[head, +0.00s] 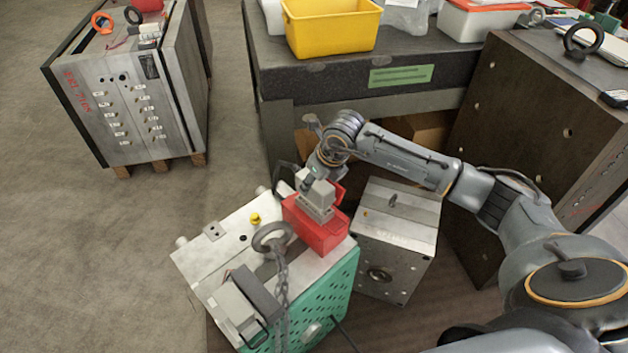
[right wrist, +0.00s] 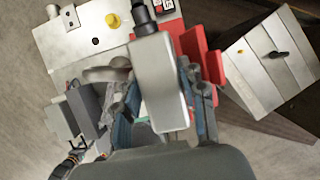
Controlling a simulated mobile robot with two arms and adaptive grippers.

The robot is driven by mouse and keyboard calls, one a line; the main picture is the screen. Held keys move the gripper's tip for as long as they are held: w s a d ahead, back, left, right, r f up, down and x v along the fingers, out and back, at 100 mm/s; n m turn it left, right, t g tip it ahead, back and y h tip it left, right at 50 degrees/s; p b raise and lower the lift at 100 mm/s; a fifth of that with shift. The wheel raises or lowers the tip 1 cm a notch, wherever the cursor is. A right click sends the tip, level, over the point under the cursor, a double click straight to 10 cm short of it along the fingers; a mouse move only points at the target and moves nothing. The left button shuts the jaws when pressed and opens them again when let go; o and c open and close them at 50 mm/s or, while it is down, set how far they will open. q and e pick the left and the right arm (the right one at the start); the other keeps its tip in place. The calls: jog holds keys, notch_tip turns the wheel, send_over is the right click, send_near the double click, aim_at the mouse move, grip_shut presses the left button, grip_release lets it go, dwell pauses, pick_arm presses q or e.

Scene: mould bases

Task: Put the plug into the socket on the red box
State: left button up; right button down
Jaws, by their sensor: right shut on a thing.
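The red box (head: 322,238) sits on top of the grey mould base with the teal perforated side; it also shows in the right wrist view (right wrist: 217,72), partly covered by the plug. The plug (head: 319,190) is a grey block with a black cable end; it fills the middle of the right wrist view (right wrist: 160,85). My right gripper (head: 312,184) is shut on the plug, directly over the red box. The socket is hidden beneath it; I cannot tell whether the plug is seated or just above.
An eyebolt with chain (head: 272,238) and a grey connector housing (head: 238,305) stand on the same mould base. A smaller mould block (head: 398,235) is close on the right. A workbench with a yellow bin (head: 332,28) stands behind.

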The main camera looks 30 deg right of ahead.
jog(key=shift+f+b, duration=0.2)
jog(key=shift+b, duration=0.3)
dwell(1.0)
jog(key=shift+f, duration=0.15)
jog(key=shift+f+b, duration=0.45)
jog(key=shift+b, duration=0.15)
jog(key=shift+f, duration=0.25)
jog(key=shift+f+b, duration=0.25)
jog(key=shift+b, duration=0.3)
jog(key=shift+f+b, duration=0.25)
jog(key=shift+b, duration=0.05)
dwell(0.3)
jog(key=c, duration=0.7)
grip_release()
jog(key=shift+f, duration=0.1)
